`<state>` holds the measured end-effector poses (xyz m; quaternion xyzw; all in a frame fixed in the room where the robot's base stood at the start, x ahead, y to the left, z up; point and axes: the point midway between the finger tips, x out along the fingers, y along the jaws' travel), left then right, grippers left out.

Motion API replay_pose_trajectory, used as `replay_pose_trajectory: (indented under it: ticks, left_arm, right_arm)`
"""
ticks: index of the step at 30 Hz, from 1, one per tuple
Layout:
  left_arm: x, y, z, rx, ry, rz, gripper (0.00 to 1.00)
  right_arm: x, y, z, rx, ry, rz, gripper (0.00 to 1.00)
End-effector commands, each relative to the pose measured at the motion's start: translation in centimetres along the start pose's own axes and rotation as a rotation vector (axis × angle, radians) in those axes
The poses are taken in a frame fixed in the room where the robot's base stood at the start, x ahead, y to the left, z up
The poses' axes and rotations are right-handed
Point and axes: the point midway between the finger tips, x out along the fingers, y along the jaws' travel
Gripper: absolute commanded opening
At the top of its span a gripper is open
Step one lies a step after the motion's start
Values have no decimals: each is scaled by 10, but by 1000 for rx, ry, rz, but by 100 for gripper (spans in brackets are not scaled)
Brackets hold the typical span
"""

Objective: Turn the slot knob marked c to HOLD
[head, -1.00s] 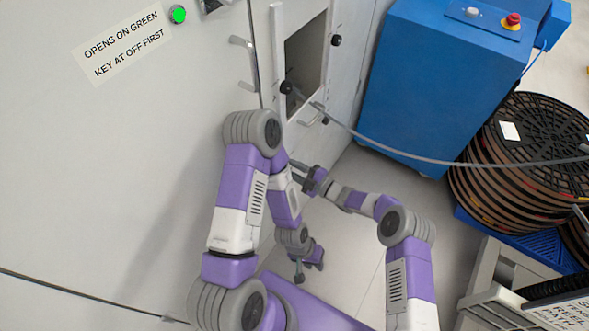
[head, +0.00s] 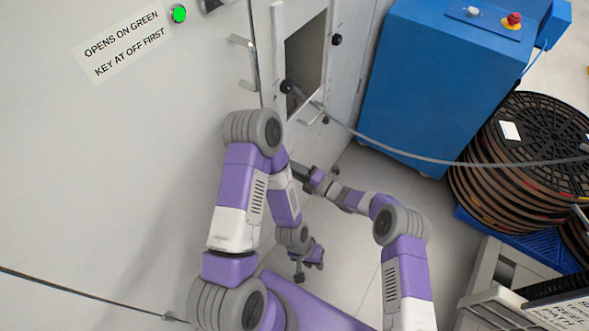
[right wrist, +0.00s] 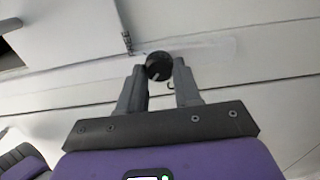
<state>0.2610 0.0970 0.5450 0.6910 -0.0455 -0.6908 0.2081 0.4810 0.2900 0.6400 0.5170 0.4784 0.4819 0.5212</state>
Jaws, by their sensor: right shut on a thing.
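A round black knob (right wrist: 158,66) with a pale pointer mark sits on the pale panel in the right wrist view. My right gripper (right wrist: 160,78) is shut on it, one finger on each side. I cannot read a letter or a HOLD mark by it. In the head view my right gripper (head: 303,173) is at the cabinet face below the opening, and the knob is hidden there. My left gripper (head: 309,268) hangs low in front of the cabinet, away from the knobs. Its jaw gap is too small to judge.
The cabinet has an open hatch (head: 305,60), black knobs (head: 336,39) beside it and a bar handle (head: 245,62). A grey cable (head: 420,160) runs from the cabinet to the right, past a blue box (head: 430,80) and stacked reels (head: 520,160). A green lamp (head: 179,13) is lit.

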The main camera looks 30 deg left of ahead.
Motion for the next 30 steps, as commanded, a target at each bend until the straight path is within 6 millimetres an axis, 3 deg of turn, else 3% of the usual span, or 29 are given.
replay_pose_trajectory:
  ticks: [12,13,18,26,30]
  left_arm:
    - [0,0,0,0,0,0,29]
    - [0,0,0,0,0,0,29]
    - [0,0,0,0,0,0,29]
    - [0,0,0,0,0,0,29]
    - [-5,2,0,0,0,0,29]
  right_arm:
    - [-1,0,1,-10,-3,-1,3]
    - [-1,0,1,-10,-3,-1,35]
    - [-1,0,1,-9,-2,-1,59]
    - [-1,0,0,-8,-1,0,59]
    - [-13,1,1,-6,-3,-1,59]
